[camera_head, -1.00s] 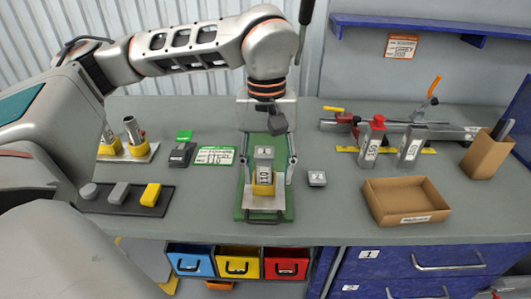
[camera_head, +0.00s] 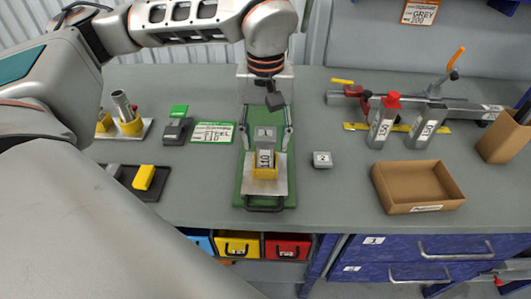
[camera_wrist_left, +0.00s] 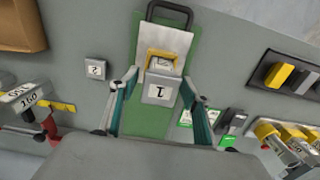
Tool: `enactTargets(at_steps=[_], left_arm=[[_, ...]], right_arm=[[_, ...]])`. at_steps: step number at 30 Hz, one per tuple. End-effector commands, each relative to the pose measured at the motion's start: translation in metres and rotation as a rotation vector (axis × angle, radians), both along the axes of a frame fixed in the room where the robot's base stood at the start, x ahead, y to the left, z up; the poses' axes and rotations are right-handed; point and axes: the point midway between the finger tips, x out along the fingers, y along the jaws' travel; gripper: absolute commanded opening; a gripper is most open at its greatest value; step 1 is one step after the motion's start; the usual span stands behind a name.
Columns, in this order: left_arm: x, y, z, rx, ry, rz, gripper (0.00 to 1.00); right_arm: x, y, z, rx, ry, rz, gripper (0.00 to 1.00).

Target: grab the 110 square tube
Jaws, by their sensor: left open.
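The 110 square tube (camera_head: 265,142) is a grey upright tube with a "110" label on its side. It stands in a yellow holder (camera_head: 264,171) on a metal plate on a green board (camera_head: 244,187). My left gripper (camera_head: 266,146) is open, with one finger on each side of the tube. In the left wrist view the tube's top, marked "1" (camera_wrist_left: 159,91), lies between the spread fingers (camera_wrist_left: 157,88), with gaps on both sides. My right gripper is in no view.
A small grey block marked "2" (camera_head: 322,159) sits right of the board. An empty cardboard tray (camera_head: 417,185) is farther right. Two other labelled tubes (camera_head: 382,123) (camera_head: 426,127) stand by a clamp rail. A dark tray with a yellow block (camera_head: 144,177) is at left.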

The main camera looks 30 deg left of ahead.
Motion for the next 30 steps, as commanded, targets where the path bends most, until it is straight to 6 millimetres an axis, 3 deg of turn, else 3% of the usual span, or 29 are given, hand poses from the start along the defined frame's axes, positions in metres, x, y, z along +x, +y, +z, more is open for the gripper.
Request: enactTargets(at_steps=[6,14,15,20,30], left_arm=[[0.001,0.001,-0.027,0.0,0.002,-0.001,0.47],[0.001,0.001,-0.03,0.0,0.0,0.0,0.47],[0.001,0.001,-0.03,0.0,0.0,0.0,0.45],[0.001,0.001,-0.03,0.0,0.0,0.0,0.06],[0.001,0.001,-0.029,-0.001,-0.002,0.0,0.06]], right_arm=[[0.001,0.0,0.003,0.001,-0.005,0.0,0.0],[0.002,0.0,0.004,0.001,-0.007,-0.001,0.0],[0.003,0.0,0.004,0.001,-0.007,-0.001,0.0],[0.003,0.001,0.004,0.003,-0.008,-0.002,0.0],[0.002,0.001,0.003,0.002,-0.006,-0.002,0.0]])
